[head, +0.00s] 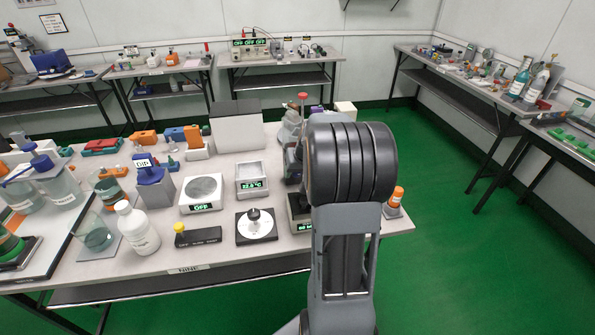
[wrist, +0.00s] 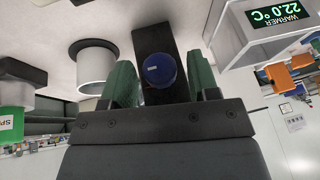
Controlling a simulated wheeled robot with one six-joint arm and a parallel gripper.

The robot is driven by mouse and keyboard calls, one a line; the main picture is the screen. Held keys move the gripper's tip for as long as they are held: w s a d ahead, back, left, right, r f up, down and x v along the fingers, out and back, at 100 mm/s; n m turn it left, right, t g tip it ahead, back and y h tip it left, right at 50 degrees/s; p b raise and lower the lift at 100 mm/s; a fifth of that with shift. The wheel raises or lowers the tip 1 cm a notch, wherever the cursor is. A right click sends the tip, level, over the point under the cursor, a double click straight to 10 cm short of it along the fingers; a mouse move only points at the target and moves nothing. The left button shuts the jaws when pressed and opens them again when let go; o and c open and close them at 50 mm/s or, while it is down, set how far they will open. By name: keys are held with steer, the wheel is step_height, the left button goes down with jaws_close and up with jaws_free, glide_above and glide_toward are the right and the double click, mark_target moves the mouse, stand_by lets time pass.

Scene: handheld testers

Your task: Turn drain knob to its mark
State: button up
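A round blue knob (wrist: 159,70) with a short white line on its left side shows in the wrist view. It sits in front of a black upright block (wrist: 154,35). My gripper (wrist: 162,78) has its two green fingers (wrist: 122,84) on either side of the knob, with a narrow gap visible on each side. It looks open; I cannot tell how deep the knob lies between the fingers. In the head view my arm hides the gripper and the blue knob. No target mark for the knob is clearly visible.
The warmer (wrist: 275,25), reading 22.0 °C, is close at upper right in the wrist view; it stands left of my arm in the head view (head: 252,180). A white cylinder (wrist: 97,68) is left of the fingers. A dial plate (head: 257,229) and bottles crowd the table.

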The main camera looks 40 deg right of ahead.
steer(key=c, duration=0.8)
